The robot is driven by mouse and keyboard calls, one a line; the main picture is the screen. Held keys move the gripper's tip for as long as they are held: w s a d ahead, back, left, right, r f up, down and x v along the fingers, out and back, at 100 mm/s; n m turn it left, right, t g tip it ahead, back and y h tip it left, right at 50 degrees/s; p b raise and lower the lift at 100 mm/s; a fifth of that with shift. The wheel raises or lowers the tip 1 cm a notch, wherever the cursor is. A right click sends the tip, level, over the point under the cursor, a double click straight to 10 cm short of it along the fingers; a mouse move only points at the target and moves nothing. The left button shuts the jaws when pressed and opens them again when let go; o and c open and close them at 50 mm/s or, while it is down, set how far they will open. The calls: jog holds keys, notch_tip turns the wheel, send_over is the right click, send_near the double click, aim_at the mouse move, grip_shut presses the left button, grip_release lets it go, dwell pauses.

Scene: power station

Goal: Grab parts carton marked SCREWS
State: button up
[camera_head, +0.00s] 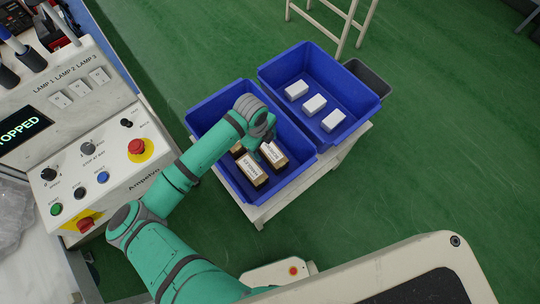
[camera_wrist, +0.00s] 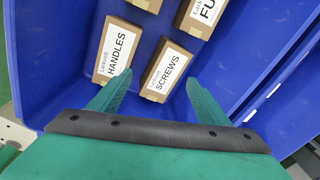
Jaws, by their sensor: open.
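The carton marked SCREWS (camera_wrist: 166,72) is a brown box with a white label, lying in a blue bin (camera_wrist: 62,60). In the wrist view it lies just ahead of my gripper (camera_wrist: 158,84), its near end between the two spread fingers. The fingers are apart and hold nothing. I cannot tell whether they touch the carton. In the head view my gripper (camera_head: 266,146) is over the left blue bin (camera_head: 236,186), partly covering the cartons. The labels there are too small to read surely.
A carton marked HANDLES (camera_wrist: 117,50) lies close left of the SCREWS carton, by the left finger. A carton starting FU (camera_wrist: 200,16) lies beyond. A second blue bin (camera_head: 352,104) holds white boxes (camera_head: 314,104). A control panel (camera_head: 100,150) stands left.

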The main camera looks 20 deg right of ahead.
jog(key=d+r+m+y, duration=0.2)
jog(key=d+m, duration=0.2)
send_over(273, 152)
jog(key=f, duration=0.5)
jog(key=shift+d, duration=0.25)
jog(key=shift+a+f, duration=0.15)
jog(key=shift+f, duration=1.2)
jog(key=shift+a+f, duration=0.15)
jog(key=shift+f, duration=1.2)
jog(key=c, duration=1.4)
